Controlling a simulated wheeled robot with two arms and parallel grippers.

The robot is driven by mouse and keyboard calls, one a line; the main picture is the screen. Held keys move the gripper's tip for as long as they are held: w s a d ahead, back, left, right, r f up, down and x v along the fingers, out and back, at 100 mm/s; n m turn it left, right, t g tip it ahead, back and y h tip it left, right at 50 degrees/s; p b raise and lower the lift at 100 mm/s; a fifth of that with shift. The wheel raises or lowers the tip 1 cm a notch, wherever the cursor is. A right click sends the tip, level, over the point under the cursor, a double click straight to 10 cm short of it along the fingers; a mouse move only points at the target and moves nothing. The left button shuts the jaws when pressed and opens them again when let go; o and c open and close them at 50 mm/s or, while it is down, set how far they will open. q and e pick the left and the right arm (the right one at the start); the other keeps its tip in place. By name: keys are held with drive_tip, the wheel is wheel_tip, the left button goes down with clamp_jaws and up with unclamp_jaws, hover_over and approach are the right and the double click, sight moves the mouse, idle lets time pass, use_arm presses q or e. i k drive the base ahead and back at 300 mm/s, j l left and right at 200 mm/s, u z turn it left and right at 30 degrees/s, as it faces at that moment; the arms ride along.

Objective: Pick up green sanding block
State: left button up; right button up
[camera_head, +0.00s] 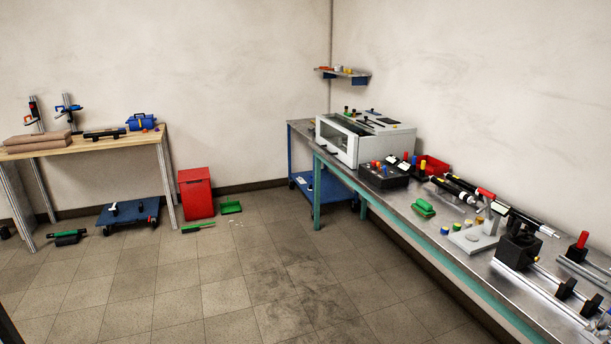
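A green block (423,208) that looks like the sanding block lies on the metal top of the long workbench (408,203) at the right. It sits near the bench's front edge, in front of several black tools. Its fine details are too small to tell. Neither of my grippers shows in the head view.
A small stand (476,237) and colored caps (457,227) lie to the block's right. A grey machine (364,138) stands farther back. A red bin (196,193) and green dustpan (230,207) are on the floor. The tiled floor before the bench is clear.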

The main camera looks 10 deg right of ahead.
sight(423, 207)
drive_tip(key=i+l+z, duration=0.25)
drive_tip(key=i, duration=0.25)
drive_tip(key=i+z, duration=0.25)
drive_tip(key=i, duration=0.2)
